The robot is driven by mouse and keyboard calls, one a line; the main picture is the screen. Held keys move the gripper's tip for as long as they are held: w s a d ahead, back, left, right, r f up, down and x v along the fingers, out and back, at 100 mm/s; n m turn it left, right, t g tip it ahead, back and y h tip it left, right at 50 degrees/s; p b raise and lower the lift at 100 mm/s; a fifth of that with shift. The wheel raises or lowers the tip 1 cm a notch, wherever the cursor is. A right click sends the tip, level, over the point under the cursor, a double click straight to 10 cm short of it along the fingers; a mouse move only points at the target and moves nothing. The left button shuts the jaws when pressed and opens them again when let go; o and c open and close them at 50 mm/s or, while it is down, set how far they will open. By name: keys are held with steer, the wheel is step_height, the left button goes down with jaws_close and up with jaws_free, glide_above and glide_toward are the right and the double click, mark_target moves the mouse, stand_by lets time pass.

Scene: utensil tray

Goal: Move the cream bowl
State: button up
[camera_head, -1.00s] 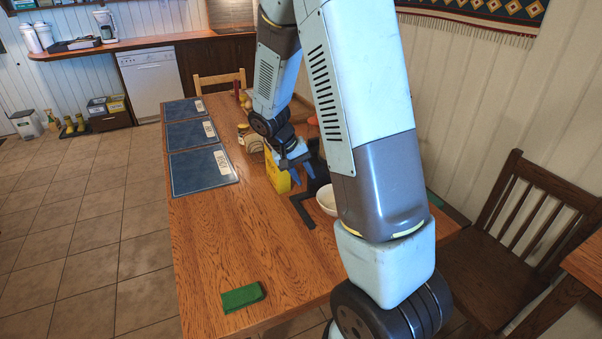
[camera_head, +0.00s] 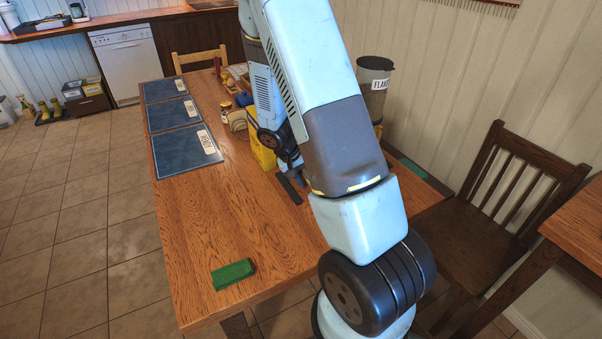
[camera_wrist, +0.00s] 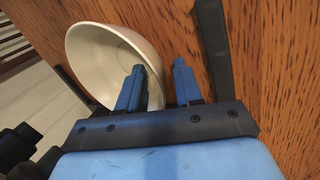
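The cream bowl (camera_wrist: 88,62) lies on the wooden table in the wrist view, at upper left. My gripper (camera_wrist: 160,78) is open at its right side. The left blue finger reaches over the inside of the bowl and the right finger is outside, with the rim between them. A gap shows between the rim and the right finger; I cannot tell whether the left finger touches the bowl. In the head view my arm hides the bowl, and my gripper (camera_head: 292,180) is low over the table, partly hidden.
A dark strip (camera_wrist: 214,48) lies just right of the fingers. Beyond my gripper stand a yellow box (camera_head: 261,150) and jars. A FLAKES canister (camera_head: 374,88) stands at the back right. A green block (camera_head: 233,274) lies at the front; the table around it is clear.

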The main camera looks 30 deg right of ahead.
steer(key=shift+f, duration=0.1)
jaws_close()
stand_by(0.3)
steer(key=shift+o, duration=0.3)
jaws_free()
